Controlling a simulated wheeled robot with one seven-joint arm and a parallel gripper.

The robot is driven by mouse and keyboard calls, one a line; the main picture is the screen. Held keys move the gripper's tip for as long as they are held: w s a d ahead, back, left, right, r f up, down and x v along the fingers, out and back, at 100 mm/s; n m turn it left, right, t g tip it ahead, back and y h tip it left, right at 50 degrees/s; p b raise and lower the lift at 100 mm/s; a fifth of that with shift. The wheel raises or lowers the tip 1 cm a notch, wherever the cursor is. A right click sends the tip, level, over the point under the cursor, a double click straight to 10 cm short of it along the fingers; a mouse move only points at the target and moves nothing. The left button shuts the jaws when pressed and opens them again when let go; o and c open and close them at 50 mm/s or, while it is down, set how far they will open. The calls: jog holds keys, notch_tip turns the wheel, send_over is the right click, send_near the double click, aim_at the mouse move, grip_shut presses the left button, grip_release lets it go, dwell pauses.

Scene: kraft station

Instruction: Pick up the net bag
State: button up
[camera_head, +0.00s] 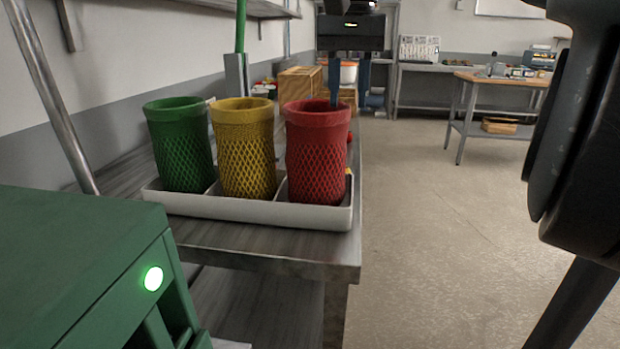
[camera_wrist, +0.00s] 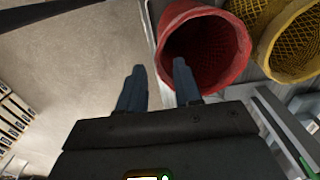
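Three net bags stand upright in a white divided tray (camera_head: 250,209): a green one (camera_head: 180,146) at left, a yellow one (camera_head: 245,150) in the middle and a red one (camera_head: 317,158) at right. My gripper (camera_head: 349,100) is open above the far right side of the red bag. One finger is at the red bag's opening and the other is outside its rim. In the wrist view, the gripper (camera_wrist: 160,75) has its right finger over the edge of the red bag (camera_wrist: 237,50) and its left finger over the floor. The yellow bag (camera_wrist: 292,40) is beside it.
The tray stands on a grey table (camera_head: 270,248) near its right edge. A green machine (camera_head: 90,270) with a lit button is at front left. Cardboard boxes (camera_head: 300,84) stand behind the bags. The floor (camera_head: 450,220) to the right is clear up to a wooden-topped workbench (camera_head: 500,79).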

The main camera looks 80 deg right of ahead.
aim_at(348, 136)
jog(key=shift+s+f, duration=0.15)
jog(key=shift+f, duration=3.35)
grip_shut()
